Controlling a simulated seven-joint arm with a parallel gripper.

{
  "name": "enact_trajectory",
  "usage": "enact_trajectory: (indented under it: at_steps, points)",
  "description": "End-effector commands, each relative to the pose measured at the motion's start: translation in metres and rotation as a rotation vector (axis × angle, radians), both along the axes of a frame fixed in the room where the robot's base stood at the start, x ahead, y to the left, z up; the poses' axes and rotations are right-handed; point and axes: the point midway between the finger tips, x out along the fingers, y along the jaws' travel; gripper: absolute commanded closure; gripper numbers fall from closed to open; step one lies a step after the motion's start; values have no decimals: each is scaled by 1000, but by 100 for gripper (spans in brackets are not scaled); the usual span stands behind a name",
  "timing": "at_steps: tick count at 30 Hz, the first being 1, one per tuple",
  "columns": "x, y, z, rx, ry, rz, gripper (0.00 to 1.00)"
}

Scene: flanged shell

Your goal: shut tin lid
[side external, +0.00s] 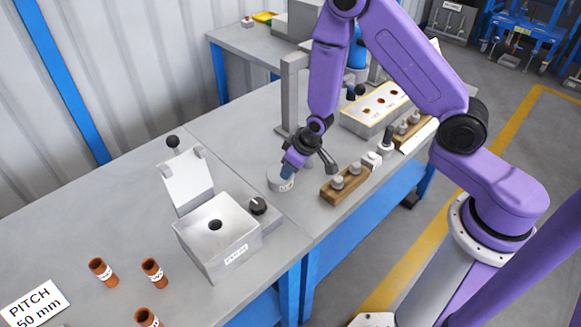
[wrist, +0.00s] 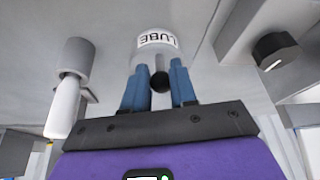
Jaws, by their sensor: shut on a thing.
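The tin (side external: 280,180) is a small grey round can standing on the bench in the middle of the side view. Its LUBE label (wrist: 158,40) shows upside down at the top of the wrist view. My gripper (side external: 288,165) reaches down to the tin from the upper right. In the wrist view its two blue fingers (wrist: 159,85) close around a black ball knob (wrist: 159,81) in front of the tin. The fingers hide most of the lid, so I cannot tell how far open it stands.
A metal box (side external: 225,240) with a raised flap (side external: 188,180) stands to the left, beside a black dial (side external: 258,205). A wooden rack (side external: 345,186) with grey pegs is close on the right. A grey post (side external: 289,95) rises behind. Several brown cylinders (side external: 103,271) stand front left.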

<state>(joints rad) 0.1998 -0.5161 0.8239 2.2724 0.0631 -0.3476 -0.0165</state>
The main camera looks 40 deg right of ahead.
Motion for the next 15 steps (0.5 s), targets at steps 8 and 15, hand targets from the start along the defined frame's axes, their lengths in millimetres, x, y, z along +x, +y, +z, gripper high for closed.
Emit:
enact_trajectory:
  at_steps: [8,15]
  points:
    - [-7,3,-4,-7,21,15,48]
    - [-6,2,0,-5,15,9,48]
